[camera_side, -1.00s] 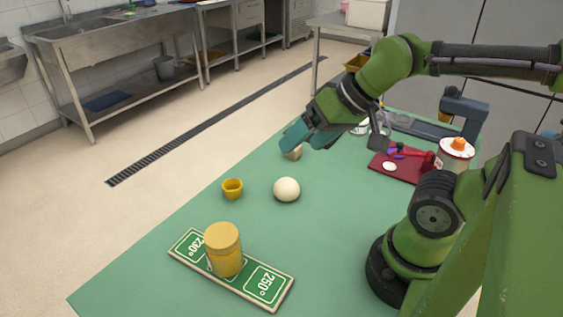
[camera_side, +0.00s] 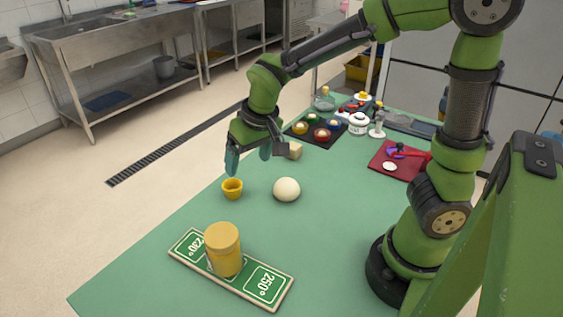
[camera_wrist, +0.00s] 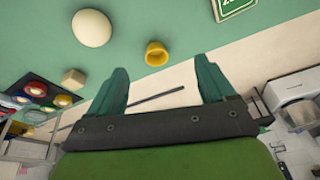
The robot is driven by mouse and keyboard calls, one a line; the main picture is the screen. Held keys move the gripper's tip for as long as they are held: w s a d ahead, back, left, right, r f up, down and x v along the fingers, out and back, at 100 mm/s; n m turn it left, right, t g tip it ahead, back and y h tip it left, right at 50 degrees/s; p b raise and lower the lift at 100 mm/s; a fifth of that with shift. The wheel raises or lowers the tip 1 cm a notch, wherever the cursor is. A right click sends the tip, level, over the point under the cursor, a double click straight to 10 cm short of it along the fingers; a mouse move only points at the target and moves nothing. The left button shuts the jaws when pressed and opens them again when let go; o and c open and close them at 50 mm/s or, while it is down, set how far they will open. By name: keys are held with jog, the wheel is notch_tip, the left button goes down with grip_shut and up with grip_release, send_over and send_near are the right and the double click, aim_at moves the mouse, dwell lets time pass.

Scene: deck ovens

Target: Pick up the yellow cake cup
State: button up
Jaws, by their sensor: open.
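The yellow cake cup (camera_side: 232,189) stands upright on the green table, near its left edge. It also shows in the wrist view (camera_wrist: 157,54), beyond the fingertips and roughly between their lines. My gripper (camera_side: 250,164) is open and empty, with teal fingers pointing down. In the side view its left finger is just above the cup, and a gap to the cup seems to remain. In the wrist view both fingers (camera_wrist: 160,78) are spread wide with nothing between them. Nothing hides the cup.
A cream ball (camera_side: 287,189) lies right of the cup and a small beige block (camera_side: 295,151) behind it. A dark tray (camera_side: 301,131) holds several coloured cups. A red board (camera_side: 383,166) lies right.

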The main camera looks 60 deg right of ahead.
jog(key=w+d+h, duration=0.1)
jog(key=w+d, duration=0.1)
jog(key=w, duration=0.2)
jog(key=m, duration=0.1)
send_near(232, 184)
notch_tip(232, 184, down, 3)
jog(key=shift+s+a+r+t, duration=0.1)
jog(key=shift+s+r+t, duration=0.05)
jog(key=shift+t, duration=0.25)
jog(key=shift+a+x, duration=0.2)
jog(key=shift+x, duration=1.15)
jog(key=shift+a+x, duration=0.15)
jog(key=shift+x, duration=1.2)
jog(key=shift+s, duration=0.1)
jog(key=shift+c, duration=0.3)
jog(key=c, duration=1)
